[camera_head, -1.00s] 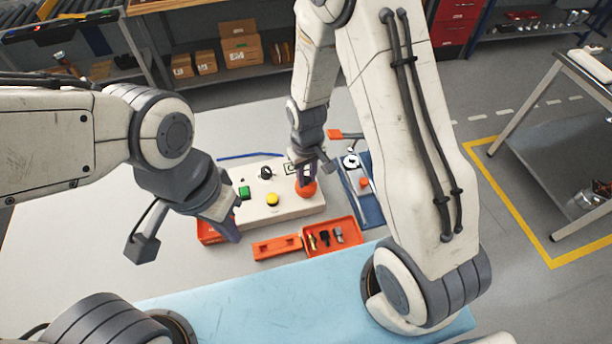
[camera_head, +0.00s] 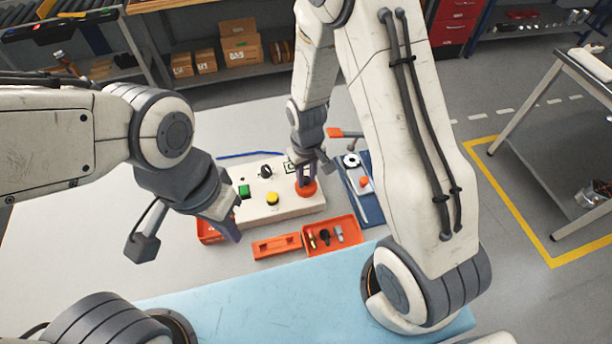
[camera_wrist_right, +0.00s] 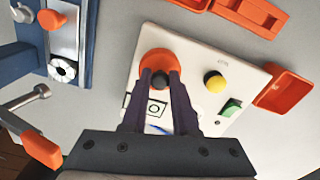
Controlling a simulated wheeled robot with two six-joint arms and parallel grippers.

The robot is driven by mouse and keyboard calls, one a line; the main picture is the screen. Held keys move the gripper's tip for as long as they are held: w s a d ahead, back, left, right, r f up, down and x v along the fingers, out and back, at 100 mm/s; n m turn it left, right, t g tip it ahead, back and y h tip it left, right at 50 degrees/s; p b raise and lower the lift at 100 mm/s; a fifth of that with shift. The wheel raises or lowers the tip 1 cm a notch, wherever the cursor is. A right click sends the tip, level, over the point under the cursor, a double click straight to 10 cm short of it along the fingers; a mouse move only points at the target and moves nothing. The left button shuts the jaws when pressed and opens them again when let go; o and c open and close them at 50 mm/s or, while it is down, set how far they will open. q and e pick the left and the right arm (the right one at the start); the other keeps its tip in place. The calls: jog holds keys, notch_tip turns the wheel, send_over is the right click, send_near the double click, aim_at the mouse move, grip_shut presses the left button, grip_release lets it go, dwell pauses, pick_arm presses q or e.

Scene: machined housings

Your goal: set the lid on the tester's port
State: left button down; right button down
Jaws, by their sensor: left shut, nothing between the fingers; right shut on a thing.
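The tester (camera_head: 285,207) is a white box on the table with a yellow button, a green switch and a black knob on top. The lid, a round orange disc (camera_wrist_right: 154,60) with a dark knob, is over one end of the tester. My right gripper (camera_wrist_right: 160,77) is shut on that dark knob; the gripper also shows in the head view (camera_head: 306,178). The lid hides what is under it, so the port is not visible. I cannot tell whether the lid touches the panel. My left gripper (camera_head: 232,232) is shut and empty, near the tester's left front corner.
An open orange tray (camera_head: 349,224) with small parts and an orange bar-shaped piece (camera_head: 277,247) lie in front of the tester. A blue board (camera_head: 372,205) with fittings and an orange-handled hammer (camera_head: 345,133) are to the right. A light blue mat (camera_head: 255,300) covers the near edge.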

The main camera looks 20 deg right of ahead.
aim_at(307, 180)
jog(key=shift+f, duration=0.55)
dwell(0.9)
jog(key=c, duration=0.6)
grip_release()
jog(key=shift+o, duration=0.3)
jog(key=o, duration=0.4)
jog(key=shift+r, duration=0.1)
jog(key=shift+r+p, duration=3.2)
jog(key=shift+r, duration=0.75)
